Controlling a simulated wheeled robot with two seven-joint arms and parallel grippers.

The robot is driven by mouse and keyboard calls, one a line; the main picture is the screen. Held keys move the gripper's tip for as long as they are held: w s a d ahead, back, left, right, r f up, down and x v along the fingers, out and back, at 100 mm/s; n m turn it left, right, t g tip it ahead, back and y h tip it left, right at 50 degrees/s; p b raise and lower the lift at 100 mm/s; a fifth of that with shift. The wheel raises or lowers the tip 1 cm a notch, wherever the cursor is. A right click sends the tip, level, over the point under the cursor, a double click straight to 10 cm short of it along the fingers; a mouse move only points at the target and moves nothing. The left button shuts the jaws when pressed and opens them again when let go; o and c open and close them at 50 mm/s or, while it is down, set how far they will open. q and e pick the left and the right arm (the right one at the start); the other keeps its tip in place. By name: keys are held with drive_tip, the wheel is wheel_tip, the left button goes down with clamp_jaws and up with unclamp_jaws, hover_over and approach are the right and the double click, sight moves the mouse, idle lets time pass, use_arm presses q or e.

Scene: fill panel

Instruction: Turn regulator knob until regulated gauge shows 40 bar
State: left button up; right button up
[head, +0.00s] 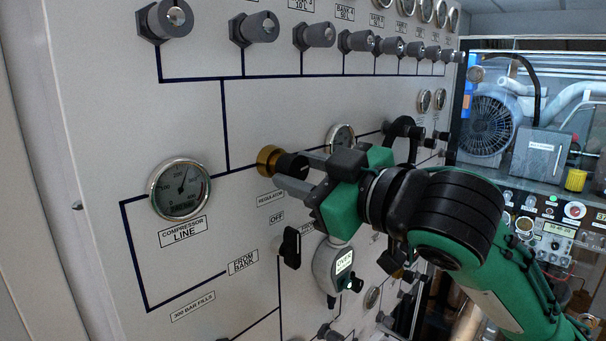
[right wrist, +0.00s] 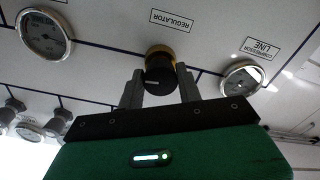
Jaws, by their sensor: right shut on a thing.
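The regulator knob (head: 291,166) is black with a brass collar (head: 268,159) and sticks out of the white panel. My right gripper (head: 304,172) is shut on it, with one finger on each side; the right wrist view also shows the knob (right wrist: 160,74) between the fingers (right wrist: 160,88). A gauge (head: 341,138), likely the regulated one, is right of the knob and partly hidden by my gripper in the head view. It appears in the right wrist view (right wrist: 43,33), but its reading is too small to tell. My left gripper is not in view.
The compressor line gauge (head: 180,189) is left of the knob. A black valve handle (head: 290,247) and a grey digital gauge (head: 333,270) sit below my right gripper. A row of grey knobs (head: 314,35) runs along the top. The panel's left middle is mostly flat.

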drive_tip(key=n, duration=0.4)
drive_tip(key=shift+n, duration=1.8)
drive_tip(key=o, duration=1)
drive_tip(key=shift+b, duration=0.3)
